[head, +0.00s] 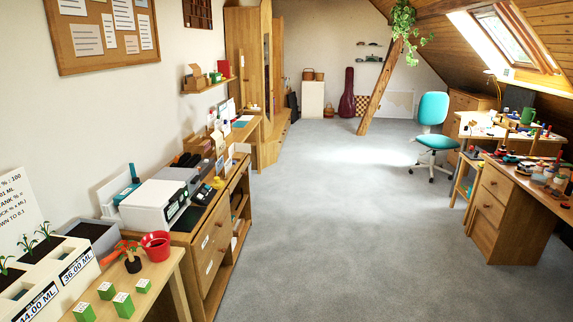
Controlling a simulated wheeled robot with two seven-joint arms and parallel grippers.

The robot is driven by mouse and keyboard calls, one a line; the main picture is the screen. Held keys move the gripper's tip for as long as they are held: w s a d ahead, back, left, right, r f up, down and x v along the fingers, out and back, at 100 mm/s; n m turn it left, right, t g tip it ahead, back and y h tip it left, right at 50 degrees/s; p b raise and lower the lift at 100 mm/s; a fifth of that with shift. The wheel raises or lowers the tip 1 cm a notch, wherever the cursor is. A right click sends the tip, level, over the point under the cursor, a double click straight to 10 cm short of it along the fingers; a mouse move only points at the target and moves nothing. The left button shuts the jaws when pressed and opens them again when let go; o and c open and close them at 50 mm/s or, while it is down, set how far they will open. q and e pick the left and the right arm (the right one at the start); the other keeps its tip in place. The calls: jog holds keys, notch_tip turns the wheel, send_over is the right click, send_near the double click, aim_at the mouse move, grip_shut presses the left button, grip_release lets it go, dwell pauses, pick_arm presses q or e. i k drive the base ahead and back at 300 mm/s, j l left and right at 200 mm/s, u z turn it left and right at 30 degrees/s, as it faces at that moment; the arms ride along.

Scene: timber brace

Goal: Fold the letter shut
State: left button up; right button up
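I cannot pick out the letter for certain in the head view. Pale sheets lie on the far right desk (474,131), and light and blue papers (242,121) lie on a small table beside the tall wooden cabinet. They are too small to tell whether any is a folded letter. Neither of my grippers is in view.
A wooden sideboard (212,235) with a white printer (153,204) runs along the left wall. Nearer are a red pot (156,245) and small green boxes (124,304). A cluttered desk (518,200) and teal chair (433,112) stand right. The grey carpet (330,220) between is clear.

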aim_at(241, 148)
jog(key=i+z, duration=0.35)
jog(key=i, duration=1.3)
jog(key=i+u, duration=0.1)
jog(key=i, duration=2.05)
jog(key=i+u, duration=0.15)
jog(key=i, duration=0.95)
jog(key=i+u, duration=0.5)
jog(key=i+l+u, duration=0.25)
jog(key=i+u, duration=0.2)
jog(key=i+l+u, duration=0.65)
jog(key=u, duration=0.3)
jog(key=i+l+u, duration=0.25)
jog(key=u, duration=0.2)
jog(key=i+l+u, duration=0.2)
jog(key=l+u, duration=0.2)
jog(key=i+l+u, duration=0.15)
jog(key=u, duration=0.3)
jog(key=k+l+u, duration=0.2)
jog(key=l, duration=0.25)
jog(key=k, duration=0.1)
